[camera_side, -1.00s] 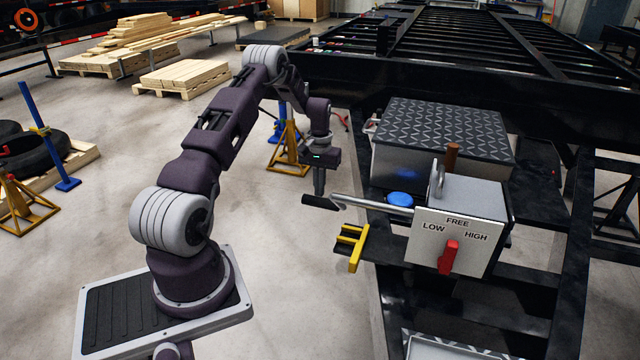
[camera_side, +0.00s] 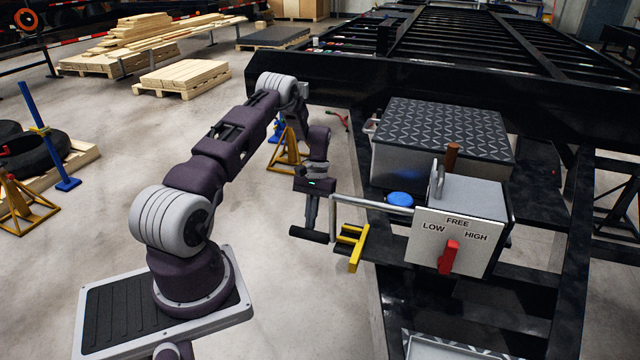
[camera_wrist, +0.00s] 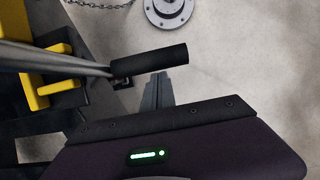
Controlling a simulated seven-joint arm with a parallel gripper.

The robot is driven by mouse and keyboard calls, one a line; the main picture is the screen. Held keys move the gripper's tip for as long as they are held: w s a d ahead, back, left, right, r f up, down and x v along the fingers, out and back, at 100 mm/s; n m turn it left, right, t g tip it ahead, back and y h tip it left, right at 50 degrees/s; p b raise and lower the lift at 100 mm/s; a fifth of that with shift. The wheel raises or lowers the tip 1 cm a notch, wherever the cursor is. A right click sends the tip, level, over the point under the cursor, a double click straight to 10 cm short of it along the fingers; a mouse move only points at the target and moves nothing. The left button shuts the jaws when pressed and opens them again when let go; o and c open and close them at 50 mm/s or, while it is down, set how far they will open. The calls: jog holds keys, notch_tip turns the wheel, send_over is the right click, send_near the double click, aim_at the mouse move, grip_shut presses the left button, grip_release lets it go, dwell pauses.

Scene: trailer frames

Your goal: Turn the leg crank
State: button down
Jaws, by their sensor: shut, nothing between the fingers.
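The leg crank has a silver shaft (camera_side: 373,203) running left from the grey gear box (camera_side: 432,238). Its short arm (camera_side: 332,218) bends down to a black handle (camera_side: 309,234) pointing left. In the wrist view the black handle (camera_wrist: 150,64) lies across the middle, with the silver crank arm (camera_wrist: 50,60) to its left. My gripper (camera_side: 311,224) is shut and empty, fingers pointing down at the handle. In the wrist view its fingertips (camera_wrist: 158,76) sit right beside the handle, not around it; I cannot tell whether they touch.
A yellow bracket (camera_side: 352,246) stands just right of the handle, below the shaft. A red lever (camera_side: 448,257) on the box stands nearly upright below the word FREE. A blue domed part (camera_side: 400,199) and a tread-topped box (camera_side: 445,130) lie behind.

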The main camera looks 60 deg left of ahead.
jog(key=shift+s+d+f, duration=0.1)
jog(key=shift+s+d, duration=0.1)
jog(key=shift+d, duration=0.05)
dwell(0.4)
jog(key=v, duration=0.7)
